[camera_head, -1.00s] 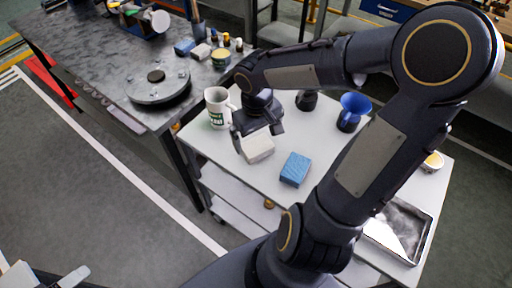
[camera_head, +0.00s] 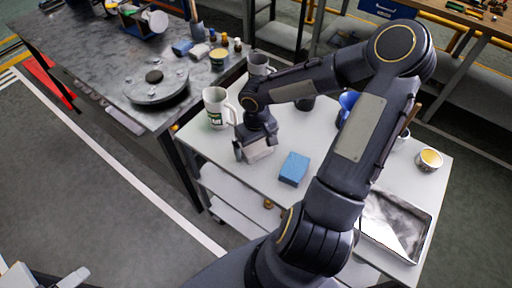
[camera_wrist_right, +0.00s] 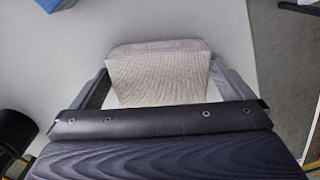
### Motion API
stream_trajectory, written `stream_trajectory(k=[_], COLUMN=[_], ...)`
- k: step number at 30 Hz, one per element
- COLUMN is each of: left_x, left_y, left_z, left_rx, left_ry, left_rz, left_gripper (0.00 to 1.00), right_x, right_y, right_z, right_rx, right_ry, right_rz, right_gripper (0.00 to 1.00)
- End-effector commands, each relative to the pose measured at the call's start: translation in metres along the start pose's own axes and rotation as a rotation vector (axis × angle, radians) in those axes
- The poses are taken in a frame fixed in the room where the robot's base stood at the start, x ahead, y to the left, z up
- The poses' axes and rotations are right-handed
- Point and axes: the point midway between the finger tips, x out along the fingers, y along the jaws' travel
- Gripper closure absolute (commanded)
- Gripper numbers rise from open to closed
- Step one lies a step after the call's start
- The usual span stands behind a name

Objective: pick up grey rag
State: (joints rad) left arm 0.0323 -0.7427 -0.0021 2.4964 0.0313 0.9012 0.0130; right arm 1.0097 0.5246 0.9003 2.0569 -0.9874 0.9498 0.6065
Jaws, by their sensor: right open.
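The grey rag (camera_head: 259,150) is a pale folded block on the white cart top, left of the blue block. In the right wrist view the rag (camera_wrist_right: 160,68) lies between the two fingers, its ribbed side facing the camera. My right gripper (camera_head: 256,152) is open and lowered around the rag, one finger on each side; whether the fingers touch it I cannot tell. It also shows in the right wrist view (camera_wrist_right: 160,92). Part of the rag is hidden by the gripper in the head view. At the bottom left, a pale part of my left gripper (camera_head: 45,278) shows.
The white cart (camera_head: 225,160) also holds a blue block (camera_head: 294,168), a white mug (camera_head: 216,108) close behind the gripper, a blue funnel-like item (camera_head: 347,102), a metal tray (camera_head: 395,228) and a small bowl (camera_head: 429,160). A dark workbench (camera_head: 100,60) stands left.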

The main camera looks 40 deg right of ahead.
Motion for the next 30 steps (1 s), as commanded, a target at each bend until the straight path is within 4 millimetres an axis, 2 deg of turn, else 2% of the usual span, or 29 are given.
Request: stream_trajectory(k=[5,13,23,26,30], left_x=[0.0,0.0,-0.001,-0.002,-0.004], left_y=[0.0,0.0,0.0,0.001,0.002], left_z=[0.0,0.0,0.0,-0.001,-0.002], left_rx=[0.0,0.0,0.0,0.0,0.0], left_ry=[0.0,0.0,0.0,0.0,0.0], left_rz=[0.0,0.0,0.0,0.0,0.0], left_gripper=[0.19,0.19,0.19,0.19,0.19], right_x=[0.0,0.0,-0.004,-0.011,-0.034], right_y=[0.0,0.0,0.001,0.001,0.001], right_z=[0.0,0.0,-0.001,-0.001,-0.002], right_rx=[0.0,0.0,0.0,0.001,0.003], right_ry=[0.0,0.0,0.002,0.002,0.006], right_rz=[0.0,0.001,0.002,0.003,0.004], right_gripper=[0.0,0.35,0.36,0.36,0.36])
